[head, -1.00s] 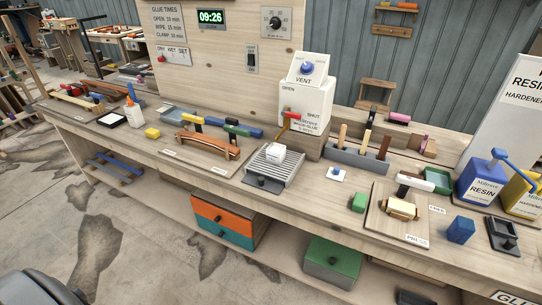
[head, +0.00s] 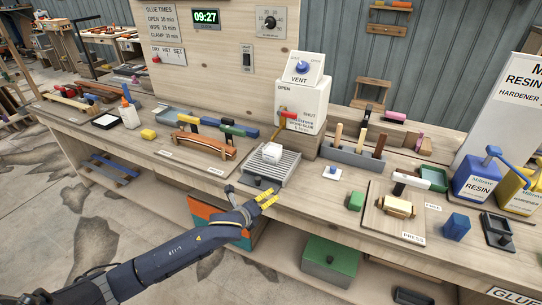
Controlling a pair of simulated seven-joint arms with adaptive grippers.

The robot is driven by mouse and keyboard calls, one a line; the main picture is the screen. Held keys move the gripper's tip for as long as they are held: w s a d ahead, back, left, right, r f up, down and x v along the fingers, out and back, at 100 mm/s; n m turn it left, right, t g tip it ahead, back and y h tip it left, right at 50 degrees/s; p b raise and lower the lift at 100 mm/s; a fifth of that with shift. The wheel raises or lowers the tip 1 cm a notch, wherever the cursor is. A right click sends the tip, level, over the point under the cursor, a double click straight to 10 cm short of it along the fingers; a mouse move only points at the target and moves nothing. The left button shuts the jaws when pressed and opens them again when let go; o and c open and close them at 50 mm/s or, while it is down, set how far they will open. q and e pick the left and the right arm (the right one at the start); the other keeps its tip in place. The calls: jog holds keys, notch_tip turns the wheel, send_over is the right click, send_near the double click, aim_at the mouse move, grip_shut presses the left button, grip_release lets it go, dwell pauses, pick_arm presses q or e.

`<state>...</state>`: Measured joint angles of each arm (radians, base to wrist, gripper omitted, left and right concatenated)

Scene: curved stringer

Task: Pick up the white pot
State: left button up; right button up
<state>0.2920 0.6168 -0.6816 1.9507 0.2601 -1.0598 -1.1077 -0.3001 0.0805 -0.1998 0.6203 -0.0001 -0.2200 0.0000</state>
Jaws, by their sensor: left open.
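The white pot (head: 271,153) is a small pale block-like cup standing upright on a ribbed grey drip tray (head: 287,170), below the spout of the white glue dispenser (head: 303,106). My left gripper (head: 265,198) has yellow fingertips. It is open and empty, in front of the drip tray's near edge, below and apart from the pot in the picture. My right gripper is out of view.
The dispenser's red lever (head: 289,114) and its yellow-brown spout are close above the pot. A curved wooden stringer (head: 205,146) with clamps lies to the left.

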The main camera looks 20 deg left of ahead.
pick_arm(q)
jog(key=w+r+m, duration=0.1)
jog(key=r+m, duration=0.1)
jog(key=r, duration=0.1)
jog(key=w+a+r+m, duration=0.1)
jog(key=r+m, duration=0.1)
jog(key=r, duration=0.1)
jog(key=w+a+r+m, duration=0.1)
jog(key=w+r+m, duration=0.1)
jog(key=r, duration=0.1)
jog(key=shift+t, duration=0.4)
jog(key=w+a+r+m, duration=0.2)
jog(key=a+r+m, duration=0.15)
jog(key=r, duration=0.25)
jog(key=m, duration=0.2)
send_near(275, 145)
jog(key=shift+w+f+t+h, duration=0.3)
jog(key=shift+w+f, duration=0.5)
jog(key=shift+f, duration=0.05)
jog(key=shift+x, duration=2.55)
jog(key=c, duration=1.3)
jog(key=shift+c, duration=0.6)
jog(key=shift+r, duration=0.15)
